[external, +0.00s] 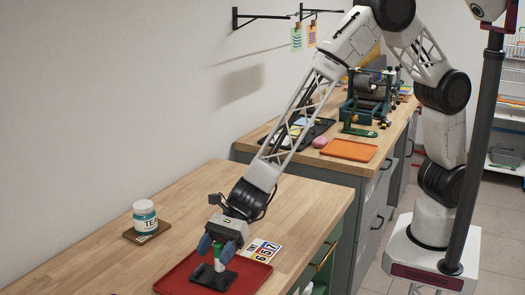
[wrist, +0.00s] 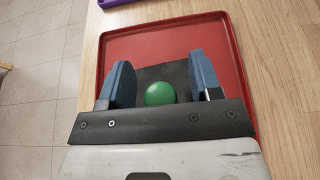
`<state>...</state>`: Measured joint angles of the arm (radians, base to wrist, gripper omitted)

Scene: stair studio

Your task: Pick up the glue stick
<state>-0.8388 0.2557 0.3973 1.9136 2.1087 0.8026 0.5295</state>
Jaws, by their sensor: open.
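The glue stick (external: 219,265) appears to be the small upright piece with a white body and green top, standing on a black pad (external: 209,278) on the red tray (external: 170,281). In the wrist view its round green top (wrist: 160,94) lies between the two blue fingers of my gripper (wrist: 158,84). The fingers are open, with a gap on each side of the green top. In the external view my gripper (external: 213,248) points down over the glue stick, its fingers beside the upper part. The wrist housing hides the near side of the pad in the wrist view.
A tea jar (external: 145,217) stands on a brown coaster (external: 131,236) left of the tray. A card with numbers (external: 262,250) lies beside the tray's back right. A purple object (wrist: 117,3) shows at the wrist view's top edge.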

